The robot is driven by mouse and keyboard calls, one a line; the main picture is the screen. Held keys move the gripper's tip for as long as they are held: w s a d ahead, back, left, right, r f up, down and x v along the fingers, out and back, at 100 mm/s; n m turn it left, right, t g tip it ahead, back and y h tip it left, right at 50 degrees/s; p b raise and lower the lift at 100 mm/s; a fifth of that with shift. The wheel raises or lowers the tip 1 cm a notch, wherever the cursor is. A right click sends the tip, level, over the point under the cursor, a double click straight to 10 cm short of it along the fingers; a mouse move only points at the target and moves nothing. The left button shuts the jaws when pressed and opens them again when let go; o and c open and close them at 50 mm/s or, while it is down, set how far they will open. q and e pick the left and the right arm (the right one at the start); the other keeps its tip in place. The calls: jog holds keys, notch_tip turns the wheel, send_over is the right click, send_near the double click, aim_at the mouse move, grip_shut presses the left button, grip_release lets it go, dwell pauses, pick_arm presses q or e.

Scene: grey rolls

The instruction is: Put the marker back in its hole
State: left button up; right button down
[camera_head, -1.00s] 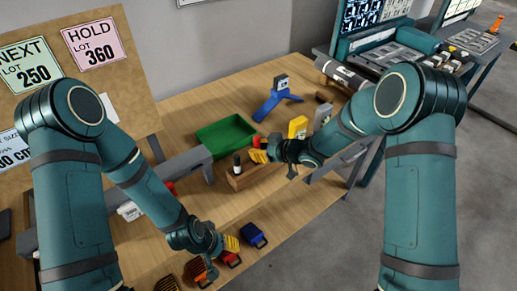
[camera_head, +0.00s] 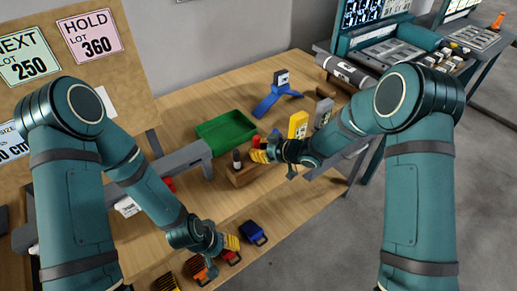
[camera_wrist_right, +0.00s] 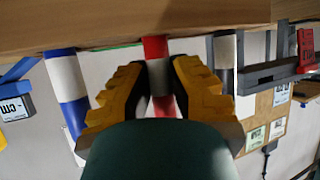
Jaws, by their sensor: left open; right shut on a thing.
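My right gripper (camera_head: 259,156) is shut on a red-and-white marker (camera_wrist_right: 156,62), which stands upright between its yellow fingers in the right wrist view. Its red end also shows above the fingers in the head view (camera_head: 256,142). The wooden block (camera_head: 238,178) is directly by the fingers. In the wrist view, which looks upside down, the marker's end reaches the edge of the wood (camera_wrist_right: 200,17); I cannot tell how deep it sits. A black marker (camera_head: 237,157) stands in the block. A blue-and-white marker (camera_wrist_right: 65,80) stands on the other side. My left gripper (camera_head: 234,246) is open, low at the front.
A green tray (camera_head: 226,131) lies behind the block.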

jog(key=shift+f+b, duration=0.3)
jog(key=shift+f, duration=0.25)
jog(key=c, duration=1)
grip_release()
jog(key=shift+o, duration=0.2)
jog(key=shift+d+r, duration=0.1)
jog(key=v, duration=1.2)
